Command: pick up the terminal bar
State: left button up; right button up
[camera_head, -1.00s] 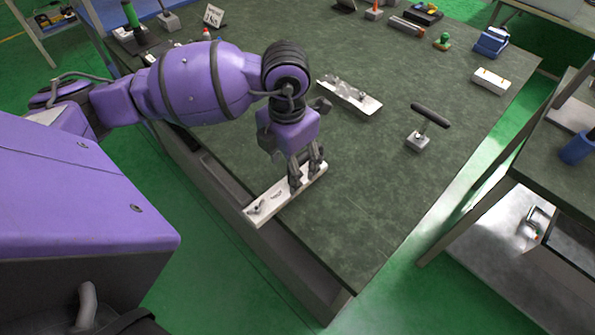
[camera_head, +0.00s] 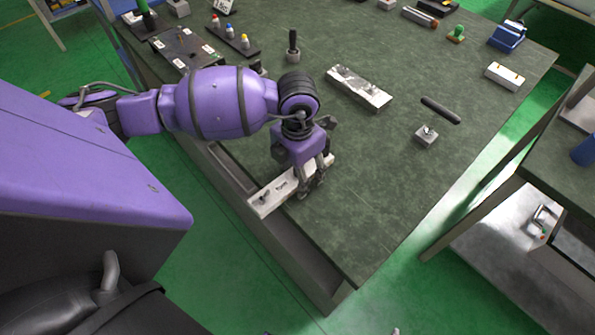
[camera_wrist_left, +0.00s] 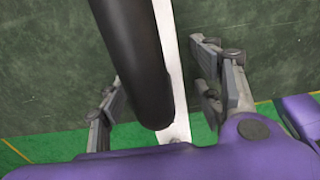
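A long white bar with small metal fittings, which looks like the terminal bar (camera_head: 272,196), lies along the near left table edge. It also shows in the left wrist view as a white strip (camera_wrist_left: 182,122), running between the fingers. My left gripper (camera_head: 313,178) is low over the bar's far right end, fingers apart. In the left wrist view my left gripper (camera_wrist_left: 160,95) is open with one finger on each side of the strip. A dark rounded cylinder (camera_wrist_left: 140,60) covers part of the strip; I cannot tell what it is. My right gripper is not in view.
A similar white bar (camera_head: 358,88) lies farther back on the table. A black handle (camera_head: 292,46) stands upright behind. The table's near right part is clear.

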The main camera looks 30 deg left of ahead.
pick_arm(q)
jog(key=shift+w, duration=0.1)
grip_shut()
jog(key=shift+r, duration=0.1)
